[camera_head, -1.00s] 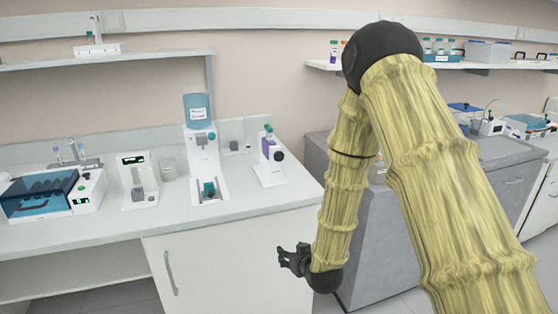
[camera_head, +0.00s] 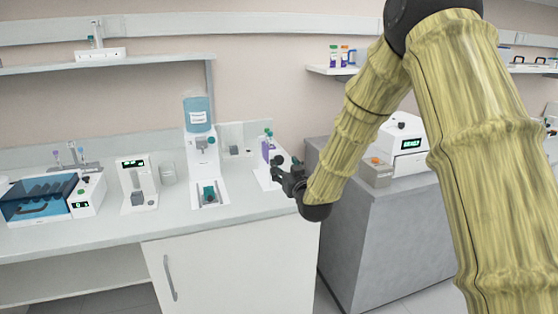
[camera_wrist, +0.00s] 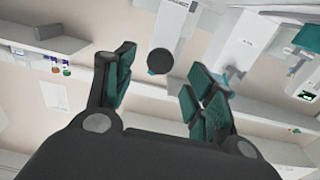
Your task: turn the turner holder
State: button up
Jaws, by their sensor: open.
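The turner holder (camera_head: 266,152) is a white stand with a purple-and-green tube at the right end of the white counter. My gripper (camera_head: 279,170) is in front of it and hides its lower part and its black knob in the head view. In the wrist view, the round black knob (camera_wrist: 159,62) shows on the white body of the holder (camera_wrist: 172,22). My open gripper (camera_wrist: 160,80) has teal-padded fingers on either side of the knob in the picture. The gap between fingers and knob is hard to judge; nothing is held.
A white dispenser with a blue tank (camera_head: 198,113) stands left of the holder on the counter (camera_head: 130,222). A grey cabinet (camera_head: 370,235) stands to the right, with a white device (camera_head: 402,145) on it. A wall shelf (camera_head: 330,70) is above.

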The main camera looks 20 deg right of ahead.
aim_at(280, 161)
jog(key=shift+w+a+p, duration=0.1)
jog(key=shift+w+p, duration=0.3)
jog(key=shift+w, duration=2.6)
jog(key=shift+c, duration=0.3)
jog(key=c, duration=1)
